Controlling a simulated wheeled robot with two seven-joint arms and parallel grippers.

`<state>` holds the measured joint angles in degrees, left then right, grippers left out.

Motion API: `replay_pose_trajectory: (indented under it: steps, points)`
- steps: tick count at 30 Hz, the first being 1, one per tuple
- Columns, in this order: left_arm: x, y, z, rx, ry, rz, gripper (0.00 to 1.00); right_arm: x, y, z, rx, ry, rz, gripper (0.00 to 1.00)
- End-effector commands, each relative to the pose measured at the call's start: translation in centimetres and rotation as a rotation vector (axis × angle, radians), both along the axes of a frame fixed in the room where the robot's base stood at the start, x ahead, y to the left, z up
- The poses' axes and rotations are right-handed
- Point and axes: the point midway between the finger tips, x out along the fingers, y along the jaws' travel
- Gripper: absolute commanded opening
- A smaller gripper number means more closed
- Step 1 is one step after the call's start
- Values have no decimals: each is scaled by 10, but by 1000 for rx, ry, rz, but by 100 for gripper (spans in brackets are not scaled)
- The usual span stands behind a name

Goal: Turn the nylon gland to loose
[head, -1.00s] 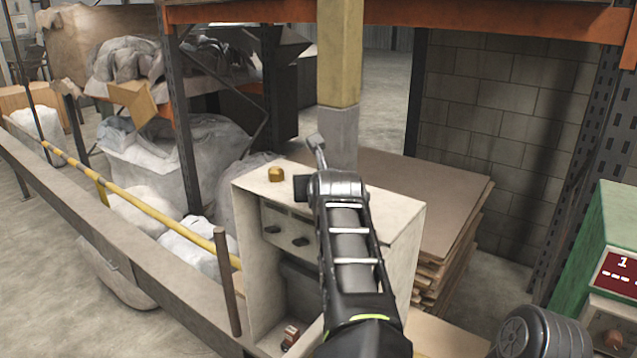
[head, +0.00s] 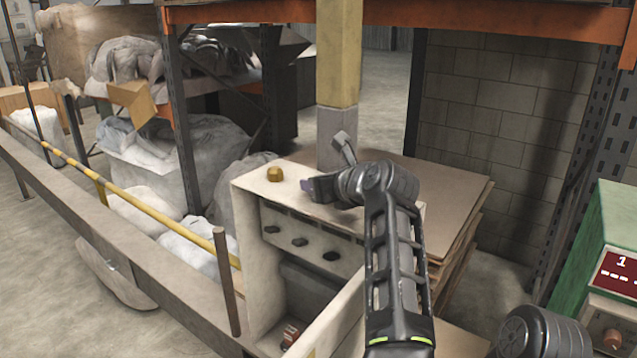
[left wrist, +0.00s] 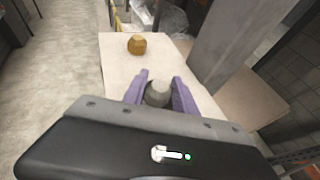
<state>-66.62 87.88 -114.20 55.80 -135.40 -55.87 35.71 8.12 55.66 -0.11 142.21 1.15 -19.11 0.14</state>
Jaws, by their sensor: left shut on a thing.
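The nylon gland (left wrist: 157,92) is a grey rounded piece, seen in the left wrist view between the two purple fingers of my left gripper (left wrist: 158,97). The fingers are shut on its sides, above the pale cabinet top. In the head view my left gripper (head: 309,188) is at the cabinet top, and its body and fingers hide the gland. The gland's thread and base are hidden. My right gripper is not in view.
A brass gland (head: 275,174) stands on the cabinet top (head: 260,190), near the gripper. The cabinet's open front has a panel (head: 315,247) with dark fittings. A grey-and-yellow post (head: 338,120) and stacked boards (head: 445,200) stand behind. A green box (head: 605,240) is at right.

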Motion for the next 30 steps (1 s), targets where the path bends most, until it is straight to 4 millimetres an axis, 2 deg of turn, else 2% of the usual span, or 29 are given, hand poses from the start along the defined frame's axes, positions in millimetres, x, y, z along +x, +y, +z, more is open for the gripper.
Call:
replay_pose_trajectory:
  steps: [2, 3, 10, 20, 23, 30]
  points:
    - [0, 0, -4, -3, 7, 1, 0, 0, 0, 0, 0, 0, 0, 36]
    - [0, 0, -4, -3, 7, 1, 37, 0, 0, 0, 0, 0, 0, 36]
    - [0, 0, -2, -2, 4, 0, 55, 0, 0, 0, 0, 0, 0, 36]
    - [-2, -1, 0, -1, 2, -1, 55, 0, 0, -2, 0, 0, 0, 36]
    - [-9, -5, 2, -1, 1, -2, 55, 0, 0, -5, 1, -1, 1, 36]
    - [-40, -22, 15, -2, 0, -1, 55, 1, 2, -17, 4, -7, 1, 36]
